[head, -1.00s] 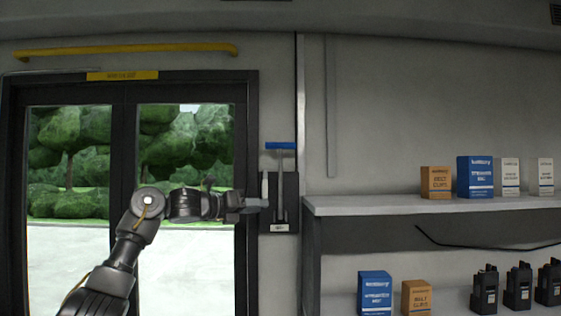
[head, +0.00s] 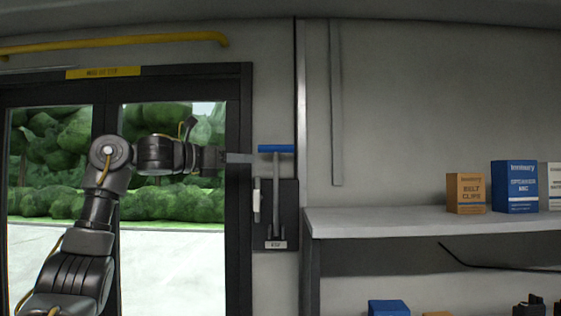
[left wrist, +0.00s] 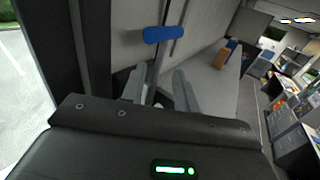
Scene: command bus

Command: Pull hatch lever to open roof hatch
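The hatch lever has a blue T-handle (head: 276,149) on a grey upright shaft (head: 277,195), mounted on a dark wall plate (head: 290,215) right of the door. My left gripper (head: 242,158) points right, just left of the shaft top and slightly below handle height. In the left wrist view the blue handle (left wrist: 165,34) is ahead of the fingers (left wrist: 160,82). The fingers are apart, and the shaft shows in line with the gap between them. They look open and empty, not visibly touching the lever. The roof hatch is not in view. My right gripper is not in view.
A glazed double door (head: 240,200) stands behind my left arm, with a yellow rail (head: 130,40) above. Right of the lever, a shelf (head: 400,222) holds an orange box (head: 466,193) and a blue box (head: 515,187). A small white fixture (head: 256,203) sits beside the shaft.

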